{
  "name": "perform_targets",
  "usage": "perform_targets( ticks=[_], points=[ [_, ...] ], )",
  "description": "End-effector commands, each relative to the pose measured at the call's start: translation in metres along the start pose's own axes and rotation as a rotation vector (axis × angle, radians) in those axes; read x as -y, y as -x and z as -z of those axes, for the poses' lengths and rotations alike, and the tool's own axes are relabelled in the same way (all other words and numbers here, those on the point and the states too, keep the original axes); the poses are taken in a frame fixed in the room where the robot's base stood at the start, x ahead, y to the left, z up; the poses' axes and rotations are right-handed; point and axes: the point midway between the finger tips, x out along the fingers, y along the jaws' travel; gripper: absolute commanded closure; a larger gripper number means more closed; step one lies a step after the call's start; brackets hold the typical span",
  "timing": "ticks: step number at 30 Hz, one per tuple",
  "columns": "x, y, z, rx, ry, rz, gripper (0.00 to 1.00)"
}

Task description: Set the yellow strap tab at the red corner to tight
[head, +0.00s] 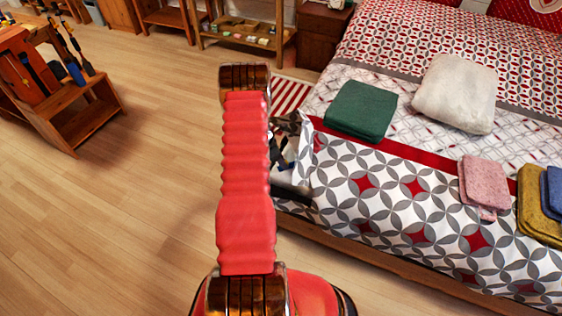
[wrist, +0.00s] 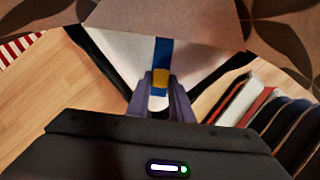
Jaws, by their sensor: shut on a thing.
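The yellow strap tab (wrist: 160,78) shows in the middle of the wrist view, on a blue strap (wrist: 162,50) that comes down from the bed cover's hanging corner (wrist: 205,30). My gripper (wrist: 161,98) is shut on the yellow tab, with a purple finger on each side. In the head view my gripper (head: 283,152) is at the bed's near left corner, partly hidden behind my red arm. The tab and strap cannot be made out there. I cannot tell the strap's setting, and no red corner marking is clear in the wrist view.
The bed (head: 380,205) fills the right side. A green folded cloth (head: 362,110), a white cushion (head: 455,93) and pink cloths (head: 485,185) lie on it. A wooden rack (head: 80,110) stands at the left. The wooden floor (head: 110,210) is clear between.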

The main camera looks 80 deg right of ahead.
Motion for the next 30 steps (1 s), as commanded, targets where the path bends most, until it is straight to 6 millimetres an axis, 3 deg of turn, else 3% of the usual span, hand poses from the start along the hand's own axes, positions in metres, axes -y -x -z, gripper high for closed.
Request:
perform_targets(
  ticks=[7, 8, 15, 25, 30],
  points=[
    [0.000, 0.001, 0.003, -0.003, 0.000, -0.001, 1.00],
    [0.000, 0.001, 0.003, -0.003, 0.000, -0.001, 0.78],
    [0.001, 0.000, 0.000, -0.002, -0.003, 0.001, 0.61],
    [0.001, 0.001, -0.001, -0.002, -0.004, 0.001, 0.61],
    [0.001, 0.013, -0.002, -0.001, -0.005, 0.000, 0.61]
  ],
)
